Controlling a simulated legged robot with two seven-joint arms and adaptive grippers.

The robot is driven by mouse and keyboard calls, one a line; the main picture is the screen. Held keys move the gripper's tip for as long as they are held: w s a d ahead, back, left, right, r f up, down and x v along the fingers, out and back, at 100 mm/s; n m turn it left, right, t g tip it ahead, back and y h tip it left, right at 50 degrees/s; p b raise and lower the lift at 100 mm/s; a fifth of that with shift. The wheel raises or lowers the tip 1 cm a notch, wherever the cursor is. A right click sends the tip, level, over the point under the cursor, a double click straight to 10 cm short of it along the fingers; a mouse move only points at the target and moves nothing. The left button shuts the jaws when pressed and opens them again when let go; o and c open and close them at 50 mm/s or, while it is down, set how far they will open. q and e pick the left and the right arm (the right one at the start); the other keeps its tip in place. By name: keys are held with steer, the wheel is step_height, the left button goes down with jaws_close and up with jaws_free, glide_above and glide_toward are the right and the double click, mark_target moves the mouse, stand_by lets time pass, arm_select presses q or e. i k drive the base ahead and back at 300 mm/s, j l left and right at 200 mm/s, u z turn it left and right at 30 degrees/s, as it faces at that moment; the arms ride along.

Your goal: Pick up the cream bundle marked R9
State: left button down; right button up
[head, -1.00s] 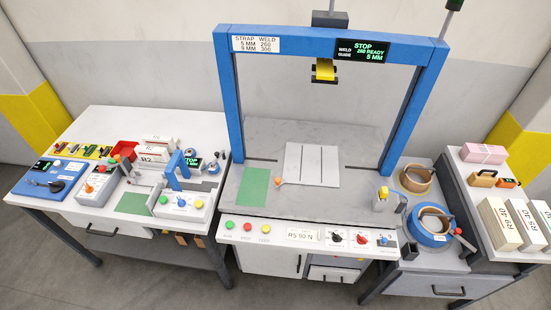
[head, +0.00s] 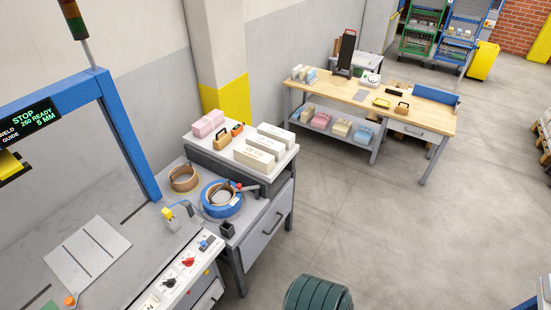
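Three cream bundles lie side by side on the raised white top of the side stand (head: 285,167), right of the strapping machine. They are the front bundle (head: 253,158), the middle bundle (head: 266,146) and the back bundle (head: 277,134). Dark printing shows on them, but it is too small to read now, so I cannot tell which is marked R9. Neither of my grippers is in view.
A pink bundle (head: 208,123), a brown-handled tool (head: 221,140) and an orange device (head: 237,129) share the stand top. Tape rolls (head: 221,198) lie left of it. A green ribbed object (head: 318,293) stands in front. Open floor lies right, before a wooden bench (head: 420,113).

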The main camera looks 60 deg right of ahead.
mark_target(263, 162)
steer(key=z, duration=1.85)
steer(key=i+j+z, duration=0.15)
steer(key=i+z, duration=0.15)
steer(key=i, duration=0.15)
steer(key=i+j+z, duration=0.35)
steer(key=i+l, duration=0.05)
steer(key=l, duration=0.05)
